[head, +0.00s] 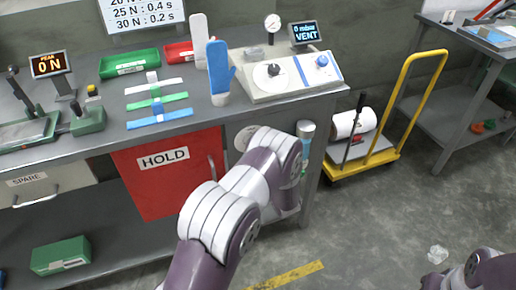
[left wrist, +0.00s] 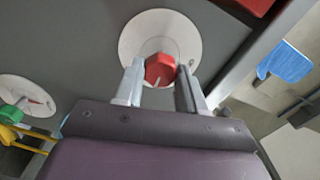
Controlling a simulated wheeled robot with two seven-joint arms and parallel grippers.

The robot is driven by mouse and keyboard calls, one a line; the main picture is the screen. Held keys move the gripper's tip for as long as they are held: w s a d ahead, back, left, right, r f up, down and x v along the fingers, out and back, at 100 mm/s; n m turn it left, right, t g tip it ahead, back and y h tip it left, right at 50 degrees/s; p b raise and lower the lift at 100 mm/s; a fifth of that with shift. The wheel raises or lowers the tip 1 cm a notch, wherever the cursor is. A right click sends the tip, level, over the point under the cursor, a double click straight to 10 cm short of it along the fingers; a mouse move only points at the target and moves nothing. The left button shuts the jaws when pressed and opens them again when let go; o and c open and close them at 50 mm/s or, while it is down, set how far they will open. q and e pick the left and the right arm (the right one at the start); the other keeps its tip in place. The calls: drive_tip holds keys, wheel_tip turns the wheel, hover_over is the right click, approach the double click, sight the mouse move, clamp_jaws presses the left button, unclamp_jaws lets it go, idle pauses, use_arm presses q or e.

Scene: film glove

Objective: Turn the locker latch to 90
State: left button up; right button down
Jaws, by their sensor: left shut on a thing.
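In the left wrist view, the locker latch is a red knob (left wrist: 159,68) with a white pointer line, set on a round pale plate (left wrist: 160,25). The pointer line runs toward the lower edge of that picture. My left gripper (left wrist: 159,72) has one finger on each side of the knob and is shut on it. In the head view, part of a round pale plate (head: 244,136) shows behind my left arm; that arm hides the knob and the left fingers. My right gripper is outside both views; only part of the right arm shows at the lower right.
A second round plate with a green knob (left wrist: 12,112) is at the left in the wrist view. In the head view, a red HOLD door (head: 165,185) is left of my arm. A yellow trolley (head: 385,155) stands right of the bench. Open floor lies at the lower right.

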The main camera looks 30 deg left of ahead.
use_arm(q)
drive_tip(key=shift+f, duration=0.1)
idle(0.3)
drive_tip(key=o, duration=1.1)
drive_tip(key=shift+c, duration=0.2)
drive_tip(key=v, duration=1.2)
drive_tip(key=shift+s+d+p, duration=0.25)
drive_tip(key=shift+s+p, duration=0.05)
drive_tip(key=shift+p, duration=0.1)
